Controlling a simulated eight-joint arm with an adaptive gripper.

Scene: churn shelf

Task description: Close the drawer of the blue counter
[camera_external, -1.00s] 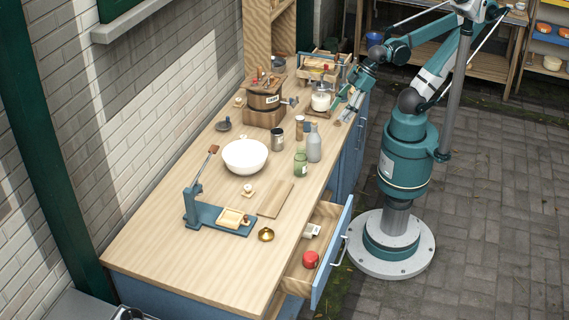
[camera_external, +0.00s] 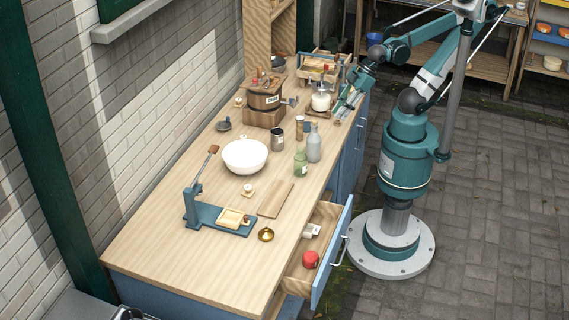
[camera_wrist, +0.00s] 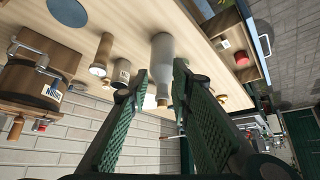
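The blue counter (camera_external: 150,252) has a wooden top, and its drawer (camera_external: 297,275) stands open at the front right. The drawer has a blue front (camera_external: 333,258) with a metal handle (camera_external: 341,252). A red round item (camera_external: 310,259) and a small pale item lie inside it. My gripper (camera_external: 343,108) is above the counter's far right edge, well away from the drawer. In the wrist view my gripper (camera_wrist: 172,92) has its fingers apart with nothing held between them. The open drawer shows at the upper right of the wrist view (camera_wrist: 258,70).
A grey bottle (camera_external: 314,145), a green jar (camera_external: 300,164), a white bowl (camera_external: 245,156) and a wooden churn (camera_external: 264,102) stand on the counter.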

